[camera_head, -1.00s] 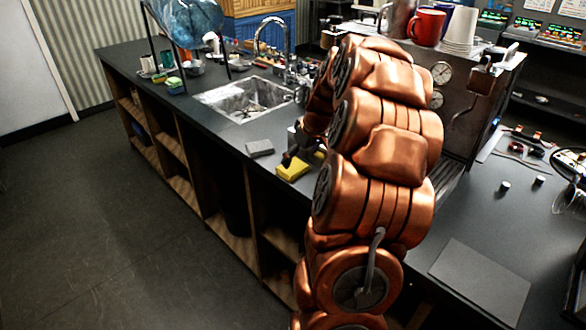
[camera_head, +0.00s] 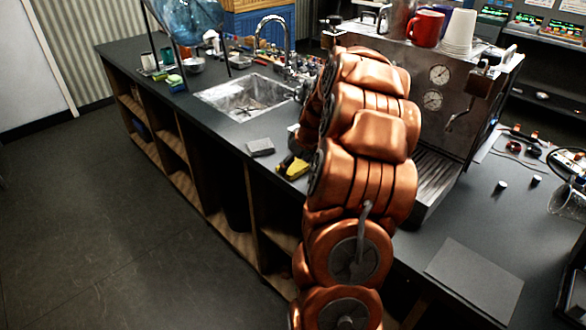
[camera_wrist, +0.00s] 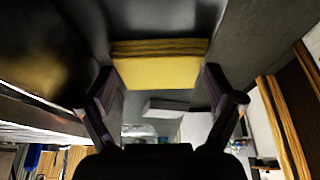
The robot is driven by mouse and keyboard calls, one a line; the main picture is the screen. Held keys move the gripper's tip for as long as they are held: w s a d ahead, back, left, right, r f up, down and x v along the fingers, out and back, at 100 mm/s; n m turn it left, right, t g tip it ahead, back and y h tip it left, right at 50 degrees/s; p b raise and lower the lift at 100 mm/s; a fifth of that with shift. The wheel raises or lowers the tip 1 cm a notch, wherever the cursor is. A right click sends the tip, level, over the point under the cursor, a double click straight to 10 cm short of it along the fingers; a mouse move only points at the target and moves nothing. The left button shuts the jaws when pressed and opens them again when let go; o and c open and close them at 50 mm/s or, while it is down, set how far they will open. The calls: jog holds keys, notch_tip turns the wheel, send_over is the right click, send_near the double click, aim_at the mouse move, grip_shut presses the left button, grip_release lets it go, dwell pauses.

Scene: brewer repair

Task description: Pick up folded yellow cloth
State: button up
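The folded yellow cloth (camera_head: 290,167) lies on the dark counter near its front edge, right of a grey block (camera_head: 260,147). In the wrist view the yellow cloth (camera_wrist: 157,70) sits ahead of my gripper (camera_wrist: 160,82), centred between the two spread fingertips. Its layered edge shows at the top. My gripper is open, with a finger on each side and nothing clamped. In the head view my copper-coloured arm hides most of the gripper; a dark part of it overlaps the cloth's right side. I cannot tell whether the fingertips touch the cloth.
The sink (camera_head: 246,97) with its faucet lies behind the cloth. The espresso machine (camera_head: 440,85), with a red cup (camera_head: 427,28) and white cups on top, stands right of my arm. A grey flat panel (camera_head: 474,280) lies on the right counter. Floor at left is clear.

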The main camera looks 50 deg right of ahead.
aim_at(295, 167)
jog(key=shift+c, duration=1)
jog(key=shift+r+b, duration=0.95)
jog(key=shift+r, duration=0.8)
jog(key=s+a+r+b, duration=0.1)
jog(key=s+a+b, duration=0.3)
jog(key=s+a, duration=0.7)
jog(key=shift+s+r, duration=0.25)
jog(key=shift+s, duration=0.05)
